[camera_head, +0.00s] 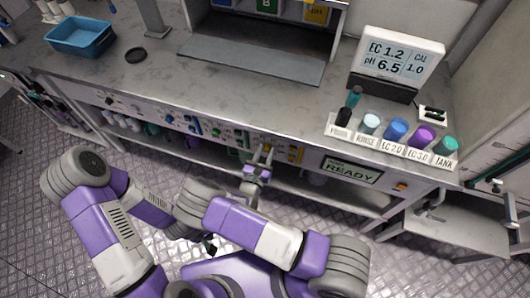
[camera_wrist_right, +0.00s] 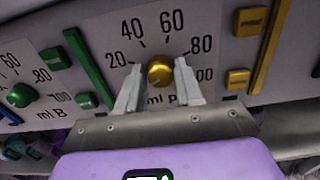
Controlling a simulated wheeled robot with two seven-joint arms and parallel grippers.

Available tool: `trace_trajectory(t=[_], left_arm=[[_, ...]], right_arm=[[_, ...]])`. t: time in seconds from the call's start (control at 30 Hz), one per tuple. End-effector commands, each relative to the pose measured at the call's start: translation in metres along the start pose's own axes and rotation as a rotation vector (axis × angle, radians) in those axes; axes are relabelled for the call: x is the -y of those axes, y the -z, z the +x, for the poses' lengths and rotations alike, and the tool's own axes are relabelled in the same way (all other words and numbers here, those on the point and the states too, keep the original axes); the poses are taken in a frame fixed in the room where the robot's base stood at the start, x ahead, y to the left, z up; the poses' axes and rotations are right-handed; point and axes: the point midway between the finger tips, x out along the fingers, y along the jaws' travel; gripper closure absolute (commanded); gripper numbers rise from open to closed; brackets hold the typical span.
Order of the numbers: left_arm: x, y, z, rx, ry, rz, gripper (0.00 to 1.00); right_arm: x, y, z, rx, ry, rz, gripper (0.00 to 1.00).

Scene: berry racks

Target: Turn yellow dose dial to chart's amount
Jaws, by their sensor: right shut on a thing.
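The yellow dose dial (camera_wrist_right: 160,73) sits on the white panel in the right wrist view. Its scale reads 20, 40, 60, 80 and a partly covered 100, with "ml p" below. My right gripper (camera_wrist_right: 158,82) is shut on the dial, one finger on each side. The dial's pointer direction is too small to tell. In the head view my right gripper (camera_head: 263,155) reaches the panel under the counter. My left gripper (camera_head: 209,247) is partly hidden by my right arm, low and away from the panel. No chart amount is readable; coloured cards (camera_head: 316,12) show only partly at the top.
Beside the yellow dial are yellow buttons (camera_wrist_right: 250,21), green bars and a green dial (camera_wrist_right: 22,95) marked ml B. A READY screen (camera_head: 350,171) is to the right.

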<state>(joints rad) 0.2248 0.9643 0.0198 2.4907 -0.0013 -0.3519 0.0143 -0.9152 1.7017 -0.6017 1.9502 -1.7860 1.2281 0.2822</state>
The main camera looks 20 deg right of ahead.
Motion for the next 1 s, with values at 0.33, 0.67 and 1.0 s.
trace_trajectory(t=[0.33,0.67,1.0], left_arm=[[-0.001,0.000,-0.003,0.000,0.000,0.000,0.35],[-0.004,0.000,-0.009,0.000,0.000,0.000,0.35],[-0.005,-0.001,-0.014,0.000,0.000,0.000,0.35]], right_arm=[[0.001,0.000,0.000,0.000,0.000,0.083,0.95],[0.002,0.000,0.000,-0.001,0.002,0.346,0.95],[0.002,0.001,0.000,-0.002,0.001,0.670,0.95]])
